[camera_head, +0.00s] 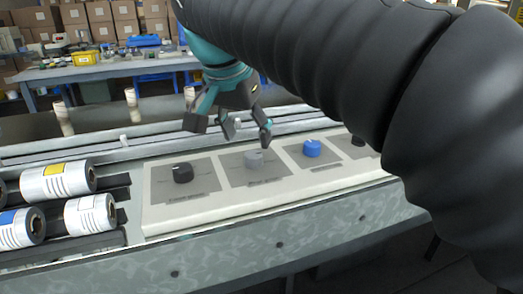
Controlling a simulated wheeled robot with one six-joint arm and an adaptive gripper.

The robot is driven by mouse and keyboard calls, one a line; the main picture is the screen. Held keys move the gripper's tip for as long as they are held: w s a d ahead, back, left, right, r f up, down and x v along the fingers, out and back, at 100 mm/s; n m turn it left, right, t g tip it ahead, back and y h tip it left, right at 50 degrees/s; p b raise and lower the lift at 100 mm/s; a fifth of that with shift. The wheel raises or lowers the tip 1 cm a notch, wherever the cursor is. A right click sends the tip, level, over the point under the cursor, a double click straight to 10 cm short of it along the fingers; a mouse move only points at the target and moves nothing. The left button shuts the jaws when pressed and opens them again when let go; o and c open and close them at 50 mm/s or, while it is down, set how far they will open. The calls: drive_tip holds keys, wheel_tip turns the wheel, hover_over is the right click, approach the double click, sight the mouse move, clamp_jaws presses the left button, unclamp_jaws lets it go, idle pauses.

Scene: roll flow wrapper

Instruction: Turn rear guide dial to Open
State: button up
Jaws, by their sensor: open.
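A pale control panel (228,206) carries several dials in a row, each on a grey plate with small lettering too blurred to read. They are a black dial (182,172) at the left, a grey dial (254,158), a blue dial (312,148) and another black dial (358,140), partly hidden by my arm. I cannot tell from the lettering which is the rear guide dial. My gripper (231,128) is open and empty, pointing down. It hangs above and a little behind the grey dial, seemingly not touching it.
Several rolls with white labels (58,180) lie on dark bars left of the panel. A metal rail (90,155) runs behind the panel. A workbench (110,70) with a yellow bin (84,58) and stacked boxes stand farther back. My dark arm covers the upper right.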

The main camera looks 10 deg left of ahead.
sight(253, 155)
drive_tip(key=shift+x, duration=2.75)
drive_tip(key=c, duration=1.1)
